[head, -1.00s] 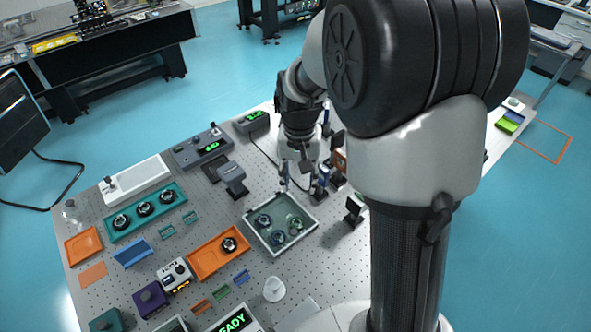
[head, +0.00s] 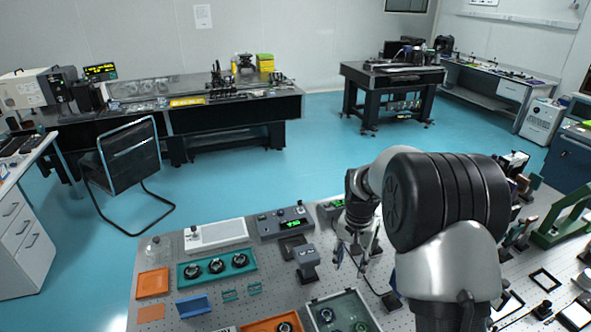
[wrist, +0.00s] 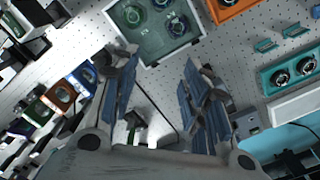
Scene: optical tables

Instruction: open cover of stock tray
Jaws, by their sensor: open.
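The stock tray (head: 313,307) is a square tray with a pale rim and a greenish interior, at the bottom of the head view and partly cut off. It also shows at the top of the wrist view (wrist: 196,48). Several dark round mounts lie inside it. A clear greenish cover seems to lie over it, but I cannot tell for sure whether it is shut. My gripper (head: 352,265) is open and empty, above the table just beyond the tray's far edge. In the wrist view its fingers (wrist: 156,72) point toward the tray and are apart from it.
A grey post-like device (head: 306,262) stands left of my gripper. A teal tray of round mounts (head: 217,267), an orange tray (head: 262,327) and a display box (head: 284,222) are nearby. Several framed optics (wrist: 62,95) stand at the left in the wrist view.

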